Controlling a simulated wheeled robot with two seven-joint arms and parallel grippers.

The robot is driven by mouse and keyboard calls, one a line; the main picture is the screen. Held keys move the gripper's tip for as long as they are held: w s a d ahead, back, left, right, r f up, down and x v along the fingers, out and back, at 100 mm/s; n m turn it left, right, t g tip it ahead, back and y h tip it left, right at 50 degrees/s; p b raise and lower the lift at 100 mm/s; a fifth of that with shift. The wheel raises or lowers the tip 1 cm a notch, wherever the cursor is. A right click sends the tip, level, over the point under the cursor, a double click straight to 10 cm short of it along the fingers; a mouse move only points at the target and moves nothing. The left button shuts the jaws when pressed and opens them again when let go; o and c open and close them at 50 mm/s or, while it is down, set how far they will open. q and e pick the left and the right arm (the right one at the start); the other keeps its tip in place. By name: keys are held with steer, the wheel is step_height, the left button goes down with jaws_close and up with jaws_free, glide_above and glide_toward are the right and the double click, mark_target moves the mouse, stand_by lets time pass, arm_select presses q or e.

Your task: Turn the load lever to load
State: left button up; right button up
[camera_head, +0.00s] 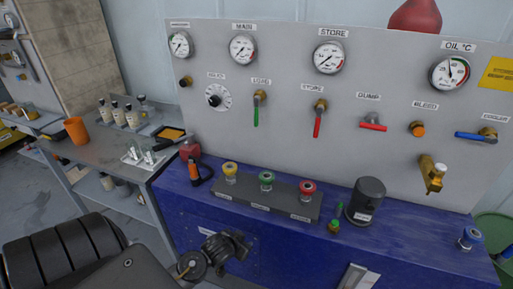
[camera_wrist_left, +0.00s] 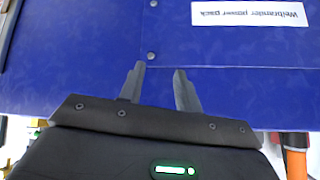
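The load lever (camera_head: 256,110) is a green handle on a brass valve on the grey panel, under a small label that looks like "LOAD". Its handle hangs straight down. My left gripper (camera_head: 238,244) is low in front of the blue cabinet, well below the lever and apart from it. In the left wrist view the two fingers (camera_wrist_left: 160,86) are spread with nothing between them, facing the blue cabinet front (camera_wrist_left: 75,60). The lever is not in the wrist view. My right gripper is not in view.
A red lever (camera_head: 317,125) hangs right of the load lever; another red lever (camera_head: 373,127) lies sideways. A block with yellow, green and red couplings (camera_head: 267,180) and a dark cylinder (camera_head: 367,200) stand on the cabinet top. A side table (camera_head: 100,150) with bottles stands left.

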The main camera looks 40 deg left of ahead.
arm_select(q)
steer(key=shift+t, duration=0.9)
steer(key=w+r, duration=0.1)
steer(key=r, duration=0.2)
steer(key=w+a+r, duration=0.1)
steer(key=r, duration=0.2)
steer(key=w+a+r, duration=0.1)
steer(key=r, duration=0.2)
steer(key=shift+w+r, duration=0.1)
steer(key=shift+r, duration=0.1)
steer(key=n+t+y, duration=0.1)
steer(key=n+t, duration=0.1)
steer(key=t, duration=0.6)
glide_toward(256, 116)
steer(key=w+p, duration=0.1)
steer(key=w, duration=0.2)
steer(key=w+a+p, duration=0.1)
steer(key=w, duration=0.3)
steer(key=w+p, duration=0.1)
steer(key=w, duration=0.2)
steer(key=shift+w+a+p, duration=0.3)
steer(key=shift+a+p, duration=0.05)
steer(key=shift+a, duration=0.05)
jaws_close()
